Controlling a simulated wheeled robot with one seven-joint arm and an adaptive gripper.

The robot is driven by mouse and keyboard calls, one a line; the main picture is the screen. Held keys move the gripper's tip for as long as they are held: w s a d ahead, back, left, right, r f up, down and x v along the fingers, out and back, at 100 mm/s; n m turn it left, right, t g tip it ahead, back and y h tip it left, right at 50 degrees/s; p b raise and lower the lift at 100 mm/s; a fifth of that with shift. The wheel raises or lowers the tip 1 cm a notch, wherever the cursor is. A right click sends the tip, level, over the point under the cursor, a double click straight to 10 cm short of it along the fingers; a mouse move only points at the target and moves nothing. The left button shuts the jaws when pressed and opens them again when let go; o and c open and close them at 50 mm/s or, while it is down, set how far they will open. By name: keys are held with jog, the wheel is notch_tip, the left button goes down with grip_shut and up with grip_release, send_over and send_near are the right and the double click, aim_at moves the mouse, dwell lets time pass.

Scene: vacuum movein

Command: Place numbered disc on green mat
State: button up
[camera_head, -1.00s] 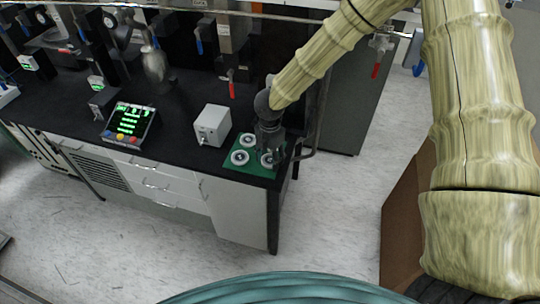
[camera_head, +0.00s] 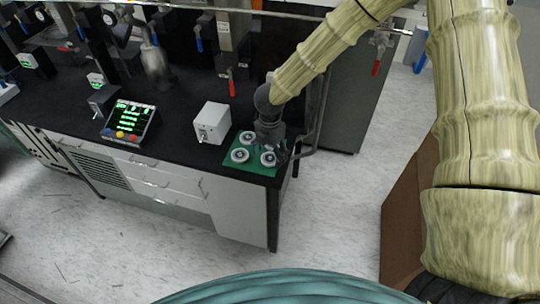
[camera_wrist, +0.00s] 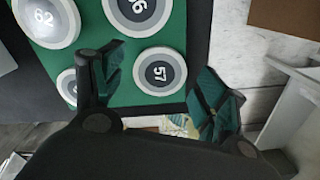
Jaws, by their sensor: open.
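The green mat (camera_head: 238,169) lies on the black bench top near its front right corner, with white-rimmed discs on it. In the wrist view, a disc numbered 57 (camera_wrist: 160,72) lies flat on the mat (camera_wrist: 115,92) between my fingers. Disc 62 (camera_wrist: 46,18) and a larger disc (camera_wrist: 138,12), cut off by the top edge, lie beside it. Another disc (camera_wrist: 67,86) is partly hidden by my left finger. My gripper (camera_head: 272,143) is over the right part of the mat. In the wrist view, its fingers (camera_wrist: 158,85) are spread apart and hold nothing.
A grey box (camera_head: 212,123) with a switch stands just left of the mat. A panel with green displays (camera_head: 129,122) stands further left. The bench's right edge is close to the mat, with pale floor (camera_head: 330,190) beyond.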

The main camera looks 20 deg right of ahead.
aim_at(270, 158)
notch_tip(270, 158, up, 11)
jog(key=b, duration=0.2)
dwell(0.3)
jog(key=shift+r, duration=0.1)
dwell(0.3)
